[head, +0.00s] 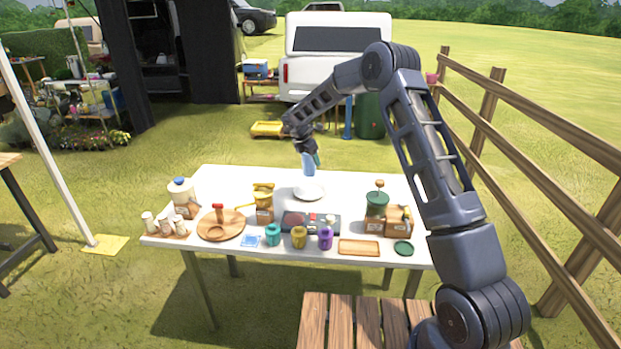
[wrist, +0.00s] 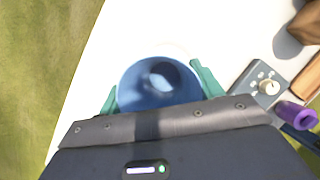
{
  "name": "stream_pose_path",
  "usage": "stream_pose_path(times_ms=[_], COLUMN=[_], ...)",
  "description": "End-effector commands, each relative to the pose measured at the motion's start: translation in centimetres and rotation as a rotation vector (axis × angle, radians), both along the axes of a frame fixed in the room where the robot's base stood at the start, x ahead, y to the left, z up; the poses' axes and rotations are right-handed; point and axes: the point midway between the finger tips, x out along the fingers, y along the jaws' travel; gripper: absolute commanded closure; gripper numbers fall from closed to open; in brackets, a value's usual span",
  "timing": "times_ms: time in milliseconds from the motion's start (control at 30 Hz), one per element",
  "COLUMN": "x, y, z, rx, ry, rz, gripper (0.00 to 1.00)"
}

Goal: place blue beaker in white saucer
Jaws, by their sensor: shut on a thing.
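The blue beaker (head: 308,164) is held upright, or close to it, by my gripper (head: 309,157) near the back edge of the white table. In the wrist view the beaker (wrist: 158,84) sits between the two green fingers, which are shut on it. The white saucer (head: 309,191) lies on the table, just in front of and below the beaker in the head view. In the wrist view a pale rim behind the beaker may be the saucer, but the beaker hides most of it. I cannot tell whether the beaker touches anything below.
The white table (head: 350,185) has free room around the saucer. A grey stove panel (head: 311,222) lies in front of it, with teal (head: 273,235), yellow (head: 299,238) and purple (head: 325,238) mugs nearer. A yellow-topped grinder (head: 264,205) stands left, a green one (head: 377,205) right.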

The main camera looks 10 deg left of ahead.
Motion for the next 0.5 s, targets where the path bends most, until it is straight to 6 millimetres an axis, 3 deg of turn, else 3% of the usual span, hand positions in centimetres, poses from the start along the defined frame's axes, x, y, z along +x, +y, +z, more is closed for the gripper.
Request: stream_pose_path(times_ms=[200, 500], x=[0.0, 0.0], y=[0.0, 0.0], z=[-4.0, -5.9], rx=[-0.001, -0.001], ry=[0.001, 0.001], rz=[0.001, 0.001], gripper=[0.56, 0.56])
